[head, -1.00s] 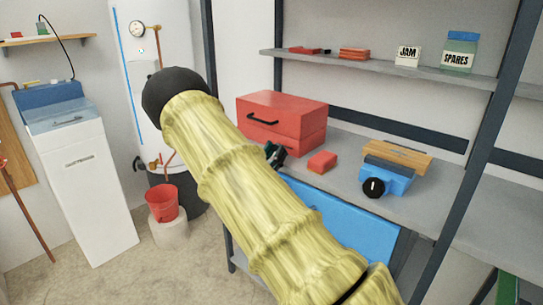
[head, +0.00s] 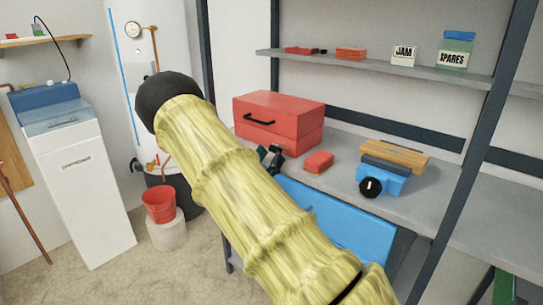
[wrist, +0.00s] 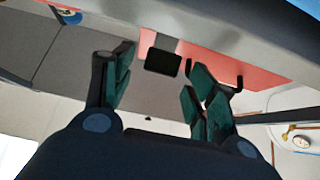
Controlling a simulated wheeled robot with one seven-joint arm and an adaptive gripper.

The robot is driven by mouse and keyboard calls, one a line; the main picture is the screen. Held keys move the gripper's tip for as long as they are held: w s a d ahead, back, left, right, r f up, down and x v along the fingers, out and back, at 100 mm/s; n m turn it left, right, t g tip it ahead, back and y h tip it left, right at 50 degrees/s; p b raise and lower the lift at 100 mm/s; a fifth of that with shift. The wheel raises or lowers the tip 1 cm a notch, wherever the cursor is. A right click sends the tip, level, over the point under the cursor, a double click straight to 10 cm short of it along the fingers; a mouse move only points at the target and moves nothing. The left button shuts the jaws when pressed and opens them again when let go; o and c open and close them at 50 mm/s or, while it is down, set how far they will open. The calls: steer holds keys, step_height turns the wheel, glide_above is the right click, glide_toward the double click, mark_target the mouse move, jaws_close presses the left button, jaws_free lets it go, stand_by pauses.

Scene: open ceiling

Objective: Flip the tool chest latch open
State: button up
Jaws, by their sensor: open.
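The red tool chest (head: 300,122) sits on the grey workbench, with a black handle (head: 258,119) on its front. In the wrist view the picture is turned over, and the chest's red face (wrist: 225,62) and handle (wrist: 240,76) show beyond my fingers. A dark square tab (wrist: 163,62) below a grey strip looks like the latch; its exact position is unclear. My gripper (head: 270,157) is just in front of the chest's lower right front, partly hidden by my arm. Its green-padded fingers (wrist: 158,92) are apart and empty, with the tab showing between and beyond them.
A small red box (head: 319,162) lies right of the chest, and a blue device (head: 383,180) with a black knob stands further right. The blue panel (head: 340,220) is under the bench edge. A shelf (head: 375,63) with jars and boxes is above.

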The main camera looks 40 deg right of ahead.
steer(key=v, duration=1)
steer(key=shift+a+f, duration=0.2)
steer(key=shift+a, duration=0.05)
